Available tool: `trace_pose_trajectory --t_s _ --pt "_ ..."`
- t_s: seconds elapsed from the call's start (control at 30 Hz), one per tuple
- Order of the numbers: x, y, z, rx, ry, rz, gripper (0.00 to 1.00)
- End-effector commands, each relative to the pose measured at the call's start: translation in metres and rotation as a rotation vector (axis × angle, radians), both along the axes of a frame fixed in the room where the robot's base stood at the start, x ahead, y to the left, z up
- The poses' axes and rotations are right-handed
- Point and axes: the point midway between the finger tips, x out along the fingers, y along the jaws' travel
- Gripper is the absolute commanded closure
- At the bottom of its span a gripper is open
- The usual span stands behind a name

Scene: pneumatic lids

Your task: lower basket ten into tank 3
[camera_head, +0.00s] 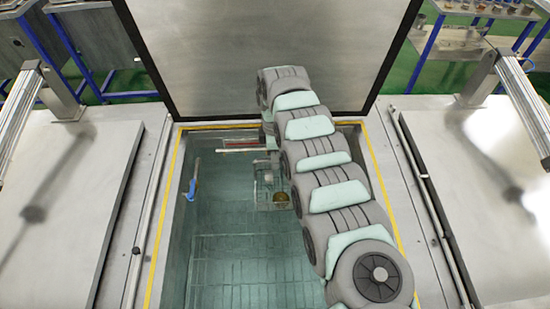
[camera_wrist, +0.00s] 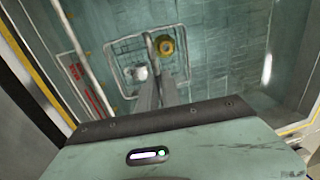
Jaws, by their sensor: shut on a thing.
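The basket (camera_head: 266,201) is a small wire basket with a tall handle, seen inside the open tank (camera_head: 176,185) near its back wall. A round brass-coloured part (camera_head: 281,197) and a pale part lie in it. In the wrist view the basket (camera_wrist: 112,60) hangs beyond my gripper (camera_wrist: 150,78), with the brass-coloured part (camera_wrist: 166,45) and a white part (camera_wrist: 139,72) inside. My gripper is shut on the basket's handle. In the head view my arm hides the fingers. I cannot read a number on the basket or tank, nor tell whether the basket touches the floor.
The tank's lid (camera_head: 270,50) stands raised behind it. A blue-handled thing (camera_head: 192,182) is at the tank's left wall. A red-and-white label (camera_wrist: 85,85) is on the wall close to the basket. Closed lids (camera_head: 65,200) flank the tank. Its front left is clear.

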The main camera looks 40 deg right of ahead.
Motion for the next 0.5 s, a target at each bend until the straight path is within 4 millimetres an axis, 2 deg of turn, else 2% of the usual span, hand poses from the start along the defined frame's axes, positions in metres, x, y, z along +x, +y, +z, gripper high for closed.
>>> trace_pose_trajectory --t_s 0.5 --pt "0.001 0.001 -0.040 0.000 -0.001 0.002 1.00"
